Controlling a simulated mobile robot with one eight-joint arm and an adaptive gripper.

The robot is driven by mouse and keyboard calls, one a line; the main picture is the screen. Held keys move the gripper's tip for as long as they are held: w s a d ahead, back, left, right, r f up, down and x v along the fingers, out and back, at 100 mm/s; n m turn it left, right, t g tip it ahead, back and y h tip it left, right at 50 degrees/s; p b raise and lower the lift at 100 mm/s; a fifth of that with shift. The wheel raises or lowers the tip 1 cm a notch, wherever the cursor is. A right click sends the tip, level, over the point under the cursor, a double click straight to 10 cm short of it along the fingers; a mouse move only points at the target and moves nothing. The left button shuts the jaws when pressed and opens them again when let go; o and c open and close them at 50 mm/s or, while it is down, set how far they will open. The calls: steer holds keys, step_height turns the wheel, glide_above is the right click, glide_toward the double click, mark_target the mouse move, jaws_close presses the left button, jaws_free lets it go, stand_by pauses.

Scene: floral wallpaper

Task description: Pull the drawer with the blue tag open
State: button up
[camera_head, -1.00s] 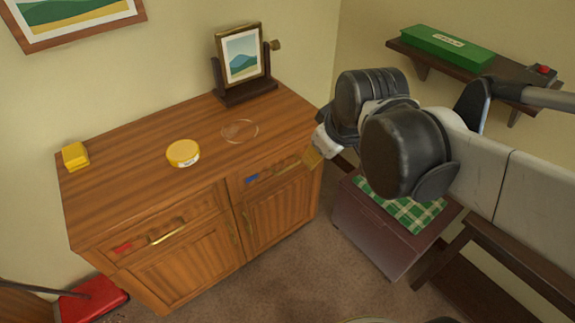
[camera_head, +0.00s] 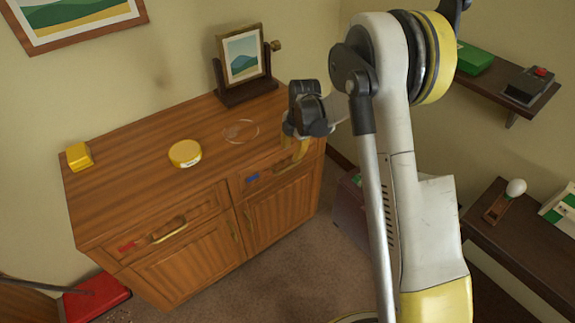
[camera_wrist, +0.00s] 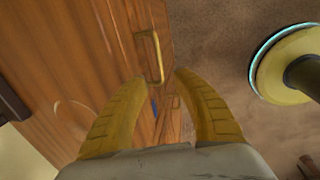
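The wooden cabinet (camera_head: 130,195) has two top drawers. The right one carries a blue tag (camera_head: 252,177), also visible in the wrist view (camera_wrist: 153,108) between my fingers; this drawer looks shut. Its brass handle (camera_wrist: 160,55) shows just beyond my fingertips in the wrist view; in the head view my fingers partly cover it. The left drawer has a red tag (camera_head: 128,246) and a brass handle (camera_head: 169,231), and looks shut. My gripper (camera_head: 288,164) is at the blue-tagged drawer's front, yellow fingers (camera_wrist: 155,77) spread and empty. I cannot tell whether they touch the handle.
On the cabinet top are a yellow block (camera_head: 79,156), a round yellow tin (camera_head: 185,153), a clear disc (camera_head: 240,130) and a framed picture (camera_head: 243,60). A wall shelf (camera_head: 535,95) and a dark bench (camera_head: 520,240) stand at right. Carpet (camera_head: 262,282) lies open in front.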

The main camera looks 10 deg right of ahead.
mark_target(288, 168)
steer(key=f+b, duration=0.1)
steer(key=f, duration=0.2)
steer(key=w+f+b, duration=0.1)
steer(key=f, duration=0.2)
steer(key=f+b, duration=0.2)
steer(key=f, duration=0.2)
steer(key=shift+w+a, duration=0.4)
steer(key=shift+r, duration=0.1)
jaws_close()
